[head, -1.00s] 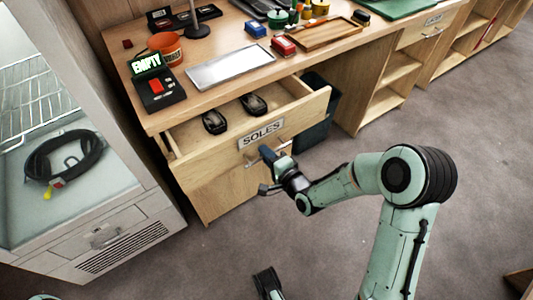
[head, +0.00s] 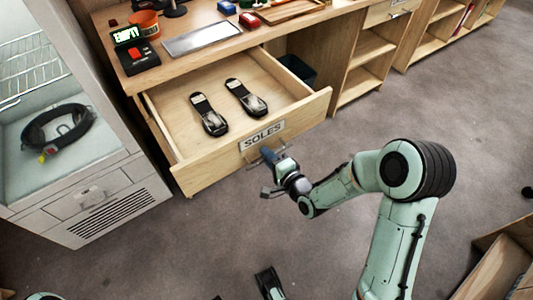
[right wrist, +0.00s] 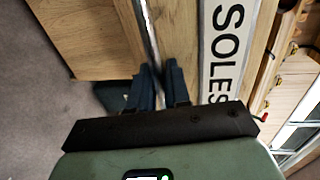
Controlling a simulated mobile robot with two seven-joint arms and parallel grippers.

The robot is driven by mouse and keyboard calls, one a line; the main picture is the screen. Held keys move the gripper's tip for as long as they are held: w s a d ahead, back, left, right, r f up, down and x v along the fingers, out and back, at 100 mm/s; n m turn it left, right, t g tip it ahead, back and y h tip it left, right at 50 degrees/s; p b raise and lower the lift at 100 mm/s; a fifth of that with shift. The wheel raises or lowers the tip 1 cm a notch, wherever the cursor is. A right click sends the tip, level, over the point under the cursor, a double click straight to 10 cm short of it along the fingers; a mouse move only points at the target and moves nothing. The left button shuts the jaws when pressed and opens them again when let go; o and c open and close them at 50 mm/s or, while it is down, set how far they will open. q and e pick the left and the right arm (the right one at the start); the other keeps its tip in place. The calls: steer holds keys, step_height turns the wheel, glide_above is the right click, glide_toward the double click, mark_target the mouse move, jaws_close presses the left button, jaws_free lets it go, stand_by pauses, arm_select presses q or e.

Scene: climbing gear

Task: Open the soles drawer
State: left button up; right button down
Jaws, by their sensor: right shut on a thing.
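The soles drawer (head: 182,172) is pulled well out of the wooden bench, its front labelled SOLES (head: 262,136). Two dark soles (head: 209,115) (head: 246,98) lie apart inside. My right gripper (head: 268,156) is at the drawer front, just below the label, shut on the metal handle. In the right wrist view, the blue fingers (right wrist: 158,82) close around the handle bar (right wrist: 150,35), with the label (right wrist: 222,50) beside them. A dark part at the bottom of the head view (head: 268,283) looks like my left gripper; its jaws are not clear.
On the bench top are a device with a red button (head: 136,52), a metal tray (head: 202,38) and an orange pot (head: 148,23). A wooden box (head: 497,270) is at lower right. The floor before the drawer is clear.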

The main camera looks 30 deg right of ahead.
steer(key=shift+s, duration=0.35)
steer(key=shift+w, duration=0.1)
steer(key=c, duration=1.3)
jaws_free()
steer(key=shift+o, duration=0.2)
